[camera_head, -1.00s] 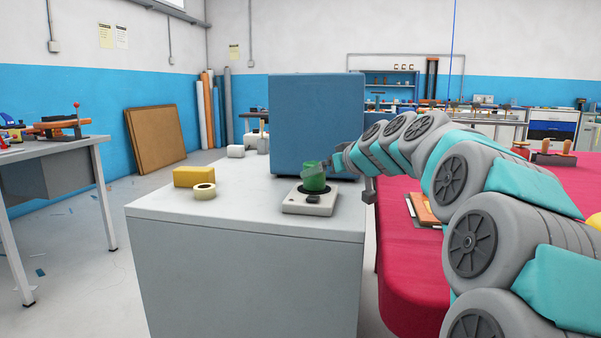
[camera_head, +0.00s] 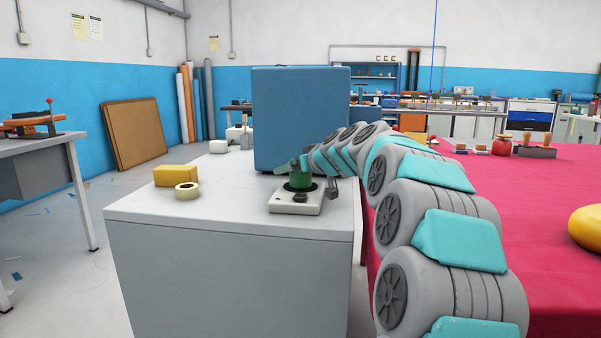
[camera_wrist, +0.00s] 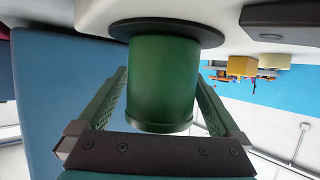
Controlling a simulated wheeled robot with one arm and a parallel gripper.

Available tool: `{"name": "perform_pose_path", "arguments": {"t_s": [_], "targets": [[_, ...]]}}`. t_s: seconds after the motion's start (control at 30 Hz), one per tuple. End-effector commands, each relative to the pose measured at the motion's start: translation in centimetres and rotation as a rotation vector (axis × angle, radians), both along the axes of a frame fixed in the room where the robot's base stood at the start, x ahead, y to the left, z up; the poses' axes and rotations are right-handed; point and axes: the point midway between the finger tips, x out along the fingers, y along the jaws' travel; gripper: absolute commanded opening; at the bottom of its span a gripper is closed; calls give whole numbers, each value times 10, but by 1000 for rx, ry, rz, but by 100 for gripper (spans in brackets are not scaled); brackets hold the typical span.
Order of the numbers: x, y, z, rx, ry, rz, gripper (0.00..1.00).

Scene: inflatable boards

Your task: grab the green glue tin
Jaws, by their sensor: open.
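The green glue tin (camera_head: 300,181) stands upright on the dark round plate of a small white-grey device (camera_head: 292,204) on the grey cabinet top. In the wrist view, which is turned upside down, the tin (camera_wrist: 163,85) fills the middle. My gripper (camera_wrist: 163,100) is open, with one green ribbed finger on each side of the tin. I cannot tell whether either finger touches it. In the head view my gripper (camera_head: 304,164) is at the tin, partly covering its upper part; the finger on the far side is hard to make out.
A large blue box (camera_head: 300,110) stands just behind the tin. A yellow block (camera_head: 176,175) and a tape roll (camera_head: 187,191) lie to the left on the cabinet (camera_head: 150,215). A red-covered table (camera_head: 540,190) lies on the right, under my arm. The cabinet's front left is clear.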

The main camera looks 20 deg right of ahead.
Motion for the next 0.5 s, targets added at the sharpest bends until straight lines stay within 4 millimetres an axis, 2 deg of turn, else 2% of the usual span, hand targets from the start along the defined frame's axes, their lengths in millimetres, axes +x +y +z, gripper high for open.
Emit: {"name": "perform_pose_path", "arguments": {"t_s": [0.2, 0.5], "targets": [[0, 0, 0, 0, 0, 0, 98], [0, 0, 0, -1, 0, 0, 64]]}}
